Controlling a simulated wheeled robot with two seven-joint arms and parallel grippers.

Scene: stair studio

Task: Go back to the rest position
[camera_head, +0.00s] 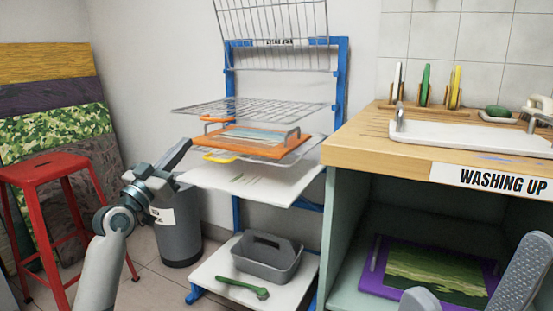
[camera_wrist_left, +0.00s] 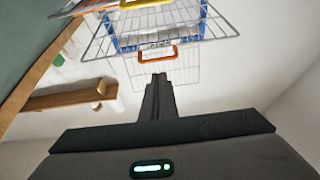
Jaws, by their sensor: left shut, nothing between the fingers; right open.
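My left gripper (camera_head: 179,154) is shut and empty in the head view. It points up and right in front of the grey bin, a little left of the drying rack. In the left wrist view its dark fingers (camera_wrist_left: 157,80) are together with nothing between them, and the rack's wires show beyond. My right gripper (camera_head: 478,270) is at the lower right of the head view, close to the camera. Its grey fingers are spread apart, cut off by the frame edge, with nothing seen between them.
The blue rack (camera_head: 340,90) holds wire shelves, an orange framed screen (camera_head: 235,145) and a grey caddy (camera_head: 267,262). A red stool (camera_head: 45,168) stands left of my left arm. The washing-up counter (camera_head: 350,142) is right, over a purple-framed screen (camera_head: 375,282).

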